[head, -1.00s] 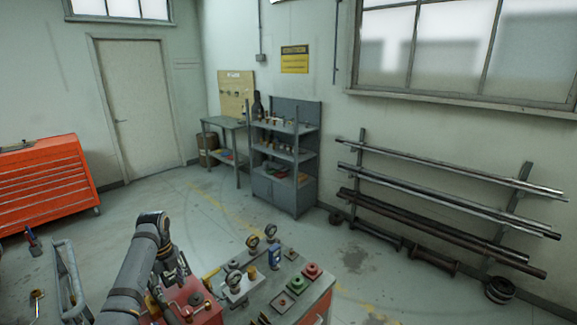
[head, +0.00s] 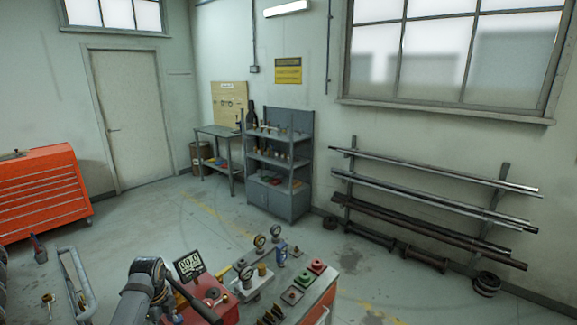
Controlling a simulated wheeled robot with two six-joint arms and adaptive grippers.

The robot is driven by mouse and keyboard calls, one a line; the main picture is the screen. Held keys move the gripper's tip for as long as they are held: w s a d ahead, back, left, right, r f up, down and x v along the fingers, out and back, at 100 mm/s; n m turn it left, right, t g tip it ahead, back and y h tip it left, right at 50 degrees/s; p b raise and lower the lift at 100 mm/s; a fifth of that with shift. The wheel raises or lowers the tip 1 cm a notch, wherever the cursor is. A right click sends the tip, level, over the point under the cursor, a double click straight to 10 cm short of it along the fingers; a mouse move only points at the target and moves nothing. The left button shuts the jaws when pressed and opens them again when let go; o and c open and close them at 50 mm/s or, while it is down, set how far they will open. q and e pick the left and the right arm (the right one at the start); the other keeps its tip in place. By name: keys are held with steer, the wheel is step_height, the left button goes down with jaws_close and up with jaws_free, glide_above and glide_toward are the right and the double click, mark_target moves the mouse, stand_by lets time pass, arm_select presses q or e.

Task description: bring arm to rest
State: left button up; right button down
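My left arm comes up from the bottom edge in the head view, left of the middle, and its dark wrist joint shows beside a red box (head: 222,303). I cannot make out the fingers of my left gripper; they are hidden or below the picture's edge. A small display reading 00.0 (head: 189,265) stands behind the red box, to the right of the wrist. My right arm and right gripper do not show. No gate valve can be clearly made out.
A bench (head: 318,300) at the bottom middle carries gauges (head: 260,241) and red and green parts (head: 317,267). A metal frame (head: 77,283) stands at lower left.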

arm_select(q)
steer(key=s+d+f+n, duration=0.3)
steer(key=s+f+n, duration=0.15)
steer(key=s, duration=0.25)
steer(key=s+d+r+n+t, duration=0.2)
steer(key=s+d+n, duration=0.2)
steer(key=s+n, duration=0.4)
steer(key=s+d+r+n+t, duration=0.1)
steer(key=s+d+r+n, duration=0.15)
steer(key=s+n, duration=0.6)
steer(key=s+a+f+m+g+b, duration=0.1)
steer(key=s+f+b, duration=0.15)
steer(key=f, duration=1.45)
steer(key=s+a+f+m+b, duration=0.1)
steer(key=s+f+b, duration=0.15)
steer(key=f, duration=1.45)
steer(key=s+f+g+b, duration=0.1)
steer(key=s+f+b, duration=0.2)
steer(key=s+f, duration=1.4)
steer(key=shift+s+a+f, duration=0.25)
steer(key=shift+s+a, duration=0.15)
steer(key=shift+a, duration=0.05)
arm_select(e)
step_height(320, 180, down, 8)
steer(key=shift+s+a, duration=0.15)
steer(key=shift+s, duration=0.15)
